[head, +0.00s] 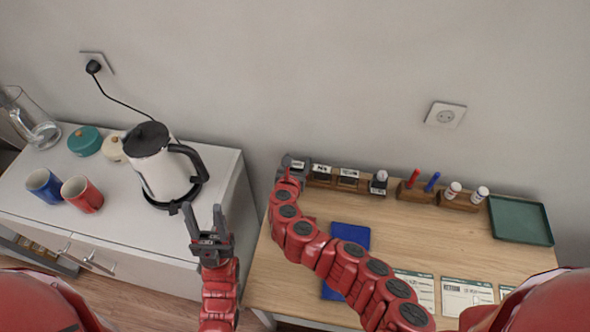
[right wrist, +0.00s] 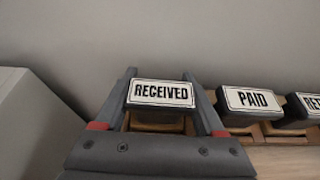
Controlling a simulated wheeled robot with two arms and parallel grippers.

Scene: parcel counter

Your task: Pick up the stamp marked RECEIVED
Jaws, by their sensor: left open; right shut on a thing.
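The stamp marked RECEIVED (right wrist: 161,94) is a block with a white label on top and black lettering. It sits between the fingers of my right gripper (right wrist: 160,108) in the right wrist view. In the head view my right gripper (head: 292,166) is at the left end of the wooden stamp rack (head: 333,184), shut on this stamp. Whether the stamp is lifted clear of the rack is hard to tell. My left gripper (head: 207,226) is open and empty, with fingers pointing up, in front of the white cabinet.
The PAID stamp (right wrist: 254,101) stands just right of the held one, with another stamp (right wrist: 312,104) beyond. Pens, small bottles and a green tray (head: 520,220) line the back of the desk. A blue pad (head: 350,236) and cards lie nearer. A kettle (head: 158,165) stands on the cabinet at left.

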